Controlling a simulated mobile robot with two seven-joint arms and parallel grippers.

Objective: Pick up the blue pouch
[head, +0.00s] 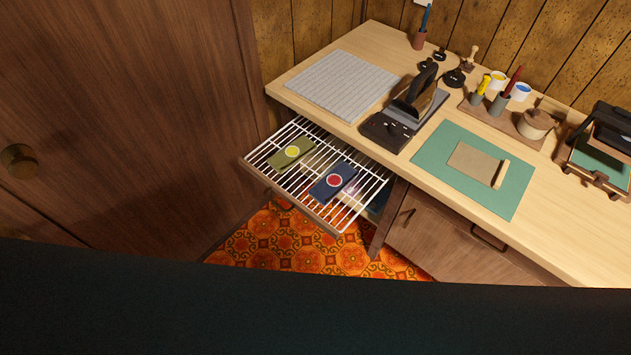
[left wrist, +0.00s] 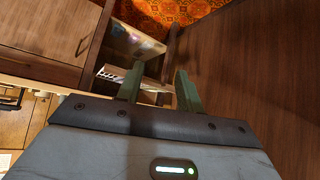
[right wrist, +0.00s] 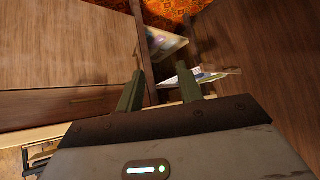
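The blue pouch (head: 334,182) is dark blue with a red round badge. It lies flat on a pulled-out white wire rack (head: 362,208) below the counter in the head view. An olive-green pouch (head: 291,153) with a yellow badge lies to its left on the same rack, apart from it. My left gripper (left wrist: 158,83) shows in the left wrist view, its green fingers apart and nothing between them. My right gripper (right wrist: 160,86) is likewise open and empty in the right wrist view. Neither gripper shows in the head view, and neither wrist view clearly shows the blue pouch.
The wooden counter (head: 385,165) holds a grey mat (head: 342,84), an iron (head: 416,92), a green cutting mat (head: 510,195) and a tool tray (head: 505,121). A tall wooden door (head: 110,110) stands left of the rack. Patterned orange floor (head: 290,240) lies below.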

